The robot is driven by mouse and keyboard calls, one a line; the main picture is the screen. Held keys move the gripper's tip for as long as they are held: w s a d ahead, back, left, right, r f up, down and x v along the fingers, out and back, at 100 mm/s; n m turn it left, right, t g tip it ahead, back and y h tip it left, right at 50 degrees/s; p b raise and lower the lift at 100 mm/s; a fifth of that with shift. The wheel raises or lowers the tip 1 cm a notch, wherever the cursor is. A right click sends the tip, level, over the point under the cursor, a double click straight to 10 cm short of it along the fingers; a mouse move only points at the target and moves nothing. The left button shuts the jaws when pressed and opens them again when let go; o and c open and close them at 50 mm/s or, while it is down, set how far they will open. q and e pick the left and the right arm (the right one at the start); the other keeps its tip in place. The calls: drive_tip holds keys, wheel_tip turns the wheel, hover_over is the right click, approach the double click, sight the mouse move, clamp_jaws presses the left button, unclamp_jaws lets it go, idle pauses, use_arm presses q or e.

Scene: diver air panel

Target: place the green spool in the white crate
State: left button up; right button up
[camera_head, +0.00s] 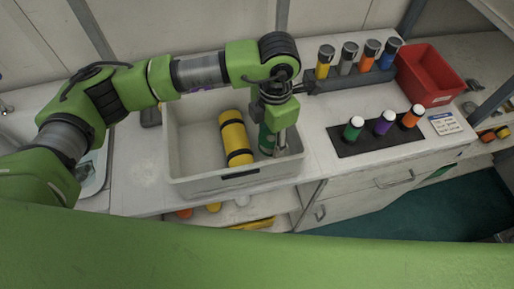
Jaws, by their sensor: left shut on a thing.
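The white crate (181,166) stands on the counter, open at the top. My left gripper (276,128) reaches down from above into the right part of the crate. It is shut on a dark green thing, which looks like the green spool (265,141); the fingers and wrist partly hide it. The spool is inside the crate's outline, near the right wall. I cannot tell whether it touches the crate floor. My right gripper is not in view.
A yellow cylinder with black bands (234,138) lies in the crate, left of my gripper. To the right are a dark mat (380,142) with green, purple and orange white-capped cylinders, a rack of several cylinders (345,82) and a red bin (428,78).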

sight(269, 158)
use_arm(q)
wheel_tip(269, 158, down, 3)
drive_tip(key=shift+r+p, duration=0.1)
drive_tip(key=shift+p, duration=0.2)
wheel_tip(269, 158, down, 3)
drive_tip(key=shift+f+p, duration=0.1)
drive_tip(key=shift+p, duration=0.5)
drive_tip(key=shift+f, duration=0.2)
drive_tip(key=shift+f+b, duration=0.25)
drive_tip(key=shift+b, duration=0.1)
drive_tip(key=o, duration=1.1)
drive_tip(key=shift+r, duration=0.1)
drive_tip(key=shift+r, duration=0.1)
